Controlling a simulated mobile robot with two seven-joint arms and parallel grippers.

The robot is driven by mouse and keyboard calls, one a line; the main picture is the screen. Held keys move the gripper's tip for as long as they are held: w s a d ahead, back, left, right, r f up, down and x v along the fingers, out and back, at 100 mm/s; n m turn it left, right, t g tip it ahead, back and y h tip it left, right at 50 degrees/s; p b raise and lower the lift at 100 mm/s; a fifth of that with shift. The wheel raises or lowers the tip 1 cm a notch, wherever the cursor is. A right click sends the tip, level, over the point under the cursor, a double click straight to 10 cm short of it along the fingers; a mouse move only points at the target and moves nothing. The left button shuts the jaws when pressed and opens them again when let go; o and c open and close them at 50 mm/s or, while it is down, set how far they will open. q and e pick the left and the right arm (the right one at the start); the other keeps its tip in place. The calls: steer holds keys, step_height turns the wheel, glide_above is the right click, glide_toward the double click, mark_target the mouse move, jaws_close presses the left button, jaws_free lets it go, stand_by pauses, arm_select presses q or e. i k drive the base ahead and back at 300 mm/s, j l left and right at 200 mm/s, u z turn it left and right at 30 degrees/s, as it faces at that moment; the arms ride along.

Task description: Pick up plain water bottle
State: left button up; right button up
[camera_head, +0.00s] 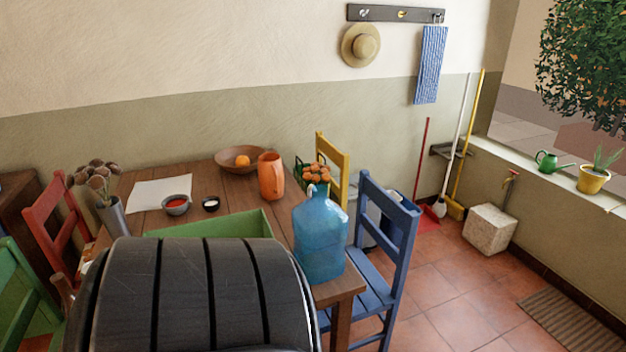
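A large translucent blue water bottle (320,235) with a narrow neck stands upright at the near right corner of the wooden table (346,286). Its lower left side is close to the dark form in the foreground. I cannot tell from this view whether it is the plain water bottle of the task, but no other water bottle shows. Neither of my grippers is in view.
On the table are an orange pitcher (271,176), a wooden bowl (240,164), small bowls, paper and a green box (222,225). A blue chair (388,250) stands right of the bottle, a yellow chair (333,165) behind. Open tiled floor (465,285) lies to the right.

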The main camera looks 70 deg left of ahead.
mark_target(320, 226)
steer(key=k+u, duration=0.15)
steer(key=u, duration=0.2)
steer(key=k+j+u, duration=0.15)
steer(key=u, duration=1.5)
